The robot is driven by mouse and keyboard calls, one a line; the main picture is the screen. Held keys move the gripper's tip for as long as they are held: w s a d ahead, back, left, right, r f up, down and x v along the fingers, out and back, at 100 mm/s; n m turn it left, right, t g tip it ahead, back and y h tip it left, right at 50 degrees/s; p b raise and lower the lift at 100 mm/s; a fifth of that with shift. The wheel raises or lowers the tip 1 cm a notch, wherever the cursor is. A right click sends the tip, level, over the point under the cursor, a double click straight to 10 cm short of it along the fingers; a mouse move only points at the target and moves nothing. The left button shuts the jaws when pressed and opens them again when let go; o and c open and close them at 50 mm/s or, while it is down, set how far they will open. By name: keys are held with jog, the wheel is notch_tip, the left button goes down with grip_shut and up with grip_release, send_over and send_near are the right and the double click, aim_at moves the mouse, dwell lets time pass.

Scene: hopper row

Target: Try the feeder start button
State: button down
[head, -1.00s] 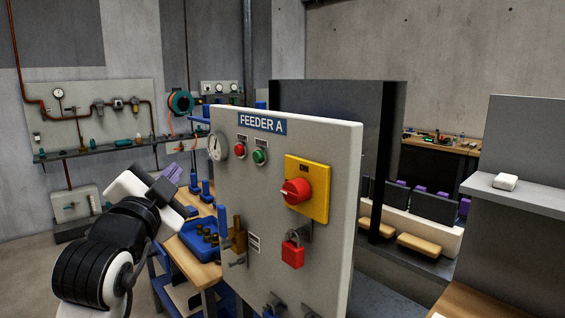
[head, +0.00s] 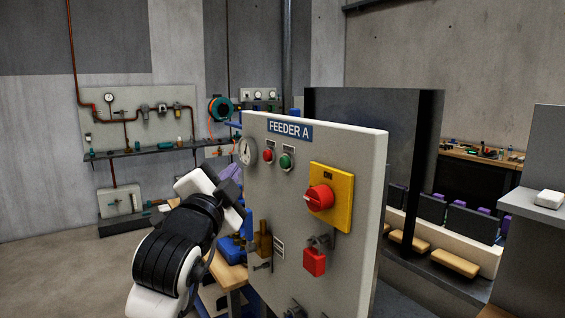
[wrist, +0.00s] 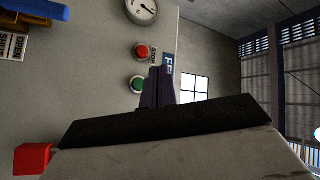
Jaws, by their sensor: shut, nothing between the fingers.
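The green button (head: 286,161) sits right of a red button (head: 268,156) on the upper part of the grey FEEDER A panel (head: 350,150). My gripper (head: 231,173) is at the panel's left edge in the head view, apart from the buttons. Its fingers are shut and empty. In the wrist view the fingertips (wrist: 160,80) overlap the panel's picture beside the green button (wrist: 138,84); the gap to it cannot be judged. The red button (wrist: 142,52) there has a label reading STOP. The green button's label is partly hidden by the fingers.
The panel also carries a gauge (head: 246,151), a red rotary switch (head: 319,198) on a yellow plate marked ON, a red padlock (head: 314,262) and a brass valve (head: 263,240). A bench (head: 229,272) stands behind the panel's left edge. Floor at the left looks clear.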

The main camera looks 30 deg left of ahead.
jog(key=w+d+p, duration=0.1)
jog(key=w+d, duration=0.2)
jog(key=w, duration=0.4)
jog(key=shift+w, duration=0.1)
dwell(1.9)
jog(key=shift+w+d, duration=0.15)
jog(key=shift+w, duration=0.2)
jog(key=shift+w+d, duration=0.15)
jog(key=shift+w, duration=0.2)
dwell(0.6)
dwell(0.3)
jog(key=shift+s+a, duration=0.3)
jog(key=shift+s, duration=0.45)
jog(key=s, duration=0.1)
jog(key=s+a+b, duration=0.1)
jog(key=s, duration=0.1)
jog(key=s+a, duration=0.1)
jog(key=shift+s, duration=0.35)
